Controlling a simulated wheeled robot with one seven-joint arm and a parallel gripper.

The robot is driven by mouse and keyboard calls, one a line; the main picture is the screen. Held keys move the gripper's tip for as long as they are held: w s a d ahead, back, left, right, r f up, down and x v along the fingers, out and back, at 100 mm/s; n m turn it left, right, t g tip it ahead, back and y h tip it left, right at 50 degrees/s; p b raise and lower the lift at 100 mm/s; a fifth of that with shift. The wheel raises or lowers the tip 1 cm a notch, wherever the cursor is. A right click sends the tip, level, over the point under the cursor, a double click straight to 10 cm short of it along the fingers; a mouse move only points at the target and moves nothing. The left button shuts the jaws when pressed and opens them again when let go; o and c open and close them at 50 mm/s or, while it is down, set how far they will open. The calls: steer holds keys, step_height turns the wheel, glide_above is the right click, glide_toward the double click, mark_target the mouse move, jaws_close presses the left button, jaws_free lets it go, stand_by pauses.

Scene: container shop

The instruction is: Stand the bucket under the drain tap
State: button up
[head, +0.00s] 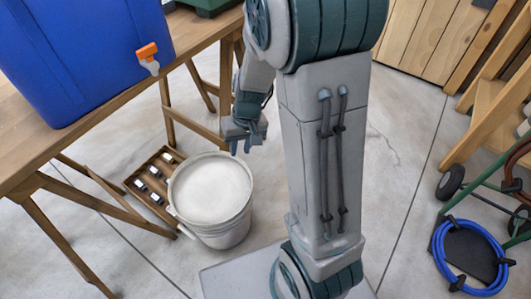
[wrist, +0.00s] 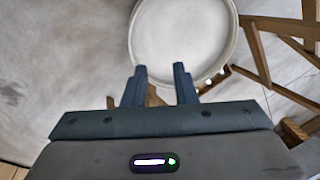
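A white bucket (head: 212,200) stands upright on the floor beside the wooden table; I see down into its pale inside. A drain tap with an orange handle (head: 148,53) sticks out low on the side of a large blue container (head: 70,50) on the table. The bucket is on the floor in front of and below the tap, not clearly beneath it. My gripper (head: 241,146) is above the bucket's far rim in the head view. In the wrist view my gripper (wrist: 160,80) has its two fingers apart with nothing between them, and the bucket (wrist: 135,45) lies beyond the fingertips.
A wooden crate (head: 130,184) with several small items lies on the floor left of the bucket. The wooden table (head: 190,45) has trestle legs near the bucket. A coiled blue hose (head: 437,258) and a green cart stand at the right.

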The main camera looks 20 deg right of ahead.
steer(key=s+d+r+h, duration=0.2)
steer(key=s+r, duration=0.9)
steer(key=s, duration=0.2)
steer(key=shift+d+r+t, duration=0.15)
steer(key=shift+d+t, duration=0.05)
steer(key=shift+t, duration=0.2)
stand_by(1.6)
